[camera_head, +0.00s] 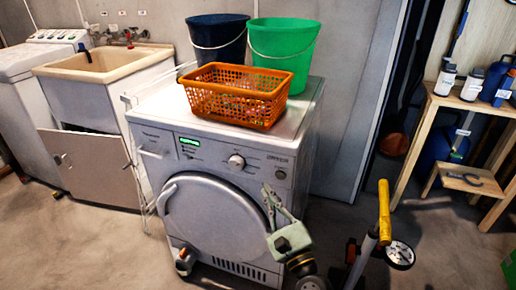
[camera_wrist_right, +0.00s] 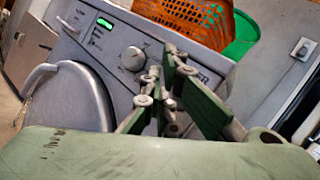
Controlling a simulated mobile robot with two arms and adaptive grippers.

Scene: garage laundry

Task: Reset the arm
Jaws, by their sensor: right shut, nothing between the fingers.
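My right gripper (camera_head: 270,200) is green and grey and stands in front of the right part of the washing machine's (camera_head: 290,165) front. Its fingers point up and it is shut with nothing between them. In the right wrist view the gripper (camera_wrist_right: 168,75) shows close up, with the machine's panel, knob and round door behind it. The round door (camera_head: 215,225) looks shut, with its handle at the left. I do not see my left gripper.
An orange basket (camera_head: 235,95), a dark blue bucket (camera_head: 218,40) and a green bucket (camera_head: 283,55) stand on the machine. A sink (camera_head: 100,65) is at the left, a wooden shelf (camera_head: 425,110) with bottles at the right. A yellow-handled tool (camera_head: 384,215) stands at the lower right.

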